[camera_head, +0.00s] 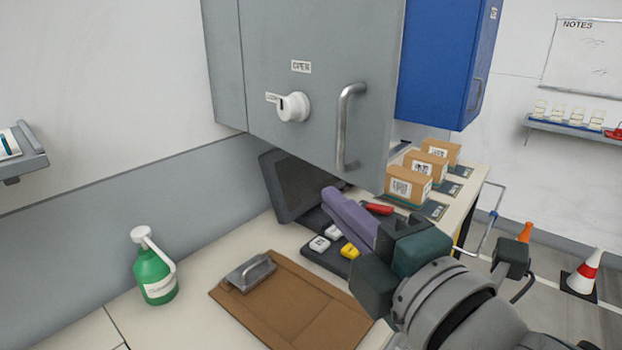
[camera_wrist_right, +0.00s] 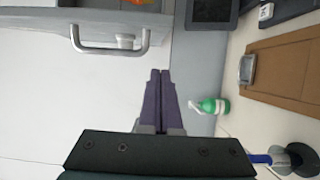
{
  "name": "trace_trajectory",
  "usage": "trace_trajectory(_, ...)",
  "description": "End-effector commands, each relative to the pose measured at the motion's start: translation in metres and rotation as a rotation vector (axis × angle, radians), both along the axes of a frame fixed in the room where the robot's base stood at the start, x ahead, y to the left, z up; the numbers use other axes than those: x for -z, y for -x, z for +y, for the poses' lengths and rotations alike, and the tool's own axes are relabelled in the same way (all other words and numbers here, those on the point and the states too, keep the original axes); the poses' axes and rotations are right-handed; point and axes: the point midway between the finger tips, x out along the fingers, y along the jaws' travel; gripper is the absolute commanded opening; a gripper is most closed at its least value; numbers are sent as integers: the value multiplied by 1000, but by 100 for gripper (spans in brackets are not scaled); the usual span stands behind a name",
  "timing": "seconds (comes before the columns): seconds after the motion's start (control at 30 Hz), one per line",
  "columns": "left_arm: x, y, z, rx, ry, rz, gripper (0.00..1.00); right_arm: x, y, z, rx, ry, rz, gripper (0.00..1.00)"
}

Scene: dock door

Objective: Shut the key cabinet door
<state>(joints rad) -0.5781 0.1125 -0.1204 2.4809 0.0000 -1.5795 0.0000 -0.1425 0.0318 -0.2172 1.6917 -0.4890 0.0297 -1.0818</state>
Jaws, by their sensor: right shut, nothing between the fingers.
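The key cabinet is the grey wall box whose narrow side (camera_head: 226,65) shows at the left. Its grey door (camera_head: 300,115) carries an "OPEN" label, a white knob (camera_head: 292,107) and a vertical metal handle (camera_head: 346,125). The door seems to stand out from the box, but how far is unclear. The handle also shows in the right wrist view (camera_wrist_right: 108,48). My right gripper (camera_head: 332,193) has its purple fingers together and empty, below the door's lower edge and apart from the handle. Its fingertips also show in the wrist view (camera_wrist_right: 160,73). My left gripper is not in view.
A blue cabinet (camera_head: 445,60) hangs to the right. Below are a dark monitor (camera_head: 300,185), a brown clipboard (camera_head: 290,300) and a green pump bottle (camera_head: 155,275). Several cardboard boxes (camera_head: 408,186) stand on the counter behind my right arm.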

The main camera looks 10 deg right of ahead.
Motion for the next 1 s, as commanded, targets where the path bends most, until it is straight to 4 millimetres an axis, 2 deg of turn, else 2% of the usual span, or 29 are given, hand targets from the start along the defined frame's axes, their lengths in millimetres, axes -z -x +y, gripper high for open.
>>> trace_trajectory(0.1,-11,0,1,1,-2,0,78,-2,-8,-20,2,4,1,0)
trace_trajectory(0.2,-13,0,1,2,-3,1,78,-1,-13,-29,1,3,1,0)
trace_trajectory(0.4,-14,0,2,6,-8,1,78,0,-16,-36,1,1,1,0)
trace_trajectory(0.8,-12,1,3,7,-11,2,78,1,-16,-38,-4,1,1,0)
trace_trajectory(1.0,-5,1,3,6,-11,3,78,2,-20,-50,-41,8,-1,0)
